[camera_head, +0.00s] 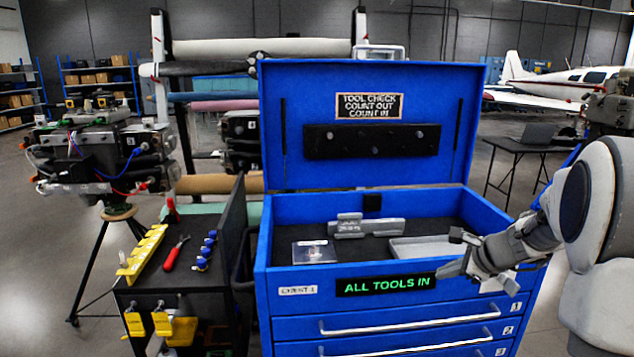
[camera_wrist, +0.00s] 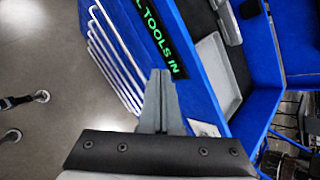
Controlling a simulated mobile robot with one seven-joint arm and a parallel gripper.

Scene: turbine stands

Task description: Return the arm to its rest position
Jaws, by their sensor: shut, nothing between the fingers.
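My gripper (camera_head: 455,262) is at the front right of the blue tool chest (camera_head: 300,308), close to the chest's front edge. In the wrist view my gripper (camera_wrist: 161,82) shows its fingers together, with nothing between them. My arm comes in from the right side of the head view. The chest's lid stands open, and a green lit sign (camera_head: 386,284) on its front reads "ALL TOOLS IN".
In the chest's top lie a grey tool piece (camera_head: 366,228), a clear-topped square (camera_head: 314,252) and a grey tray (camera_head: 425,249). A black cart (camera_head: 180,285) with red pliers (camera_head: 176,253) stands left. A laptop table (camera_head: 530,145) stands behind right. Floor at far left is open.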

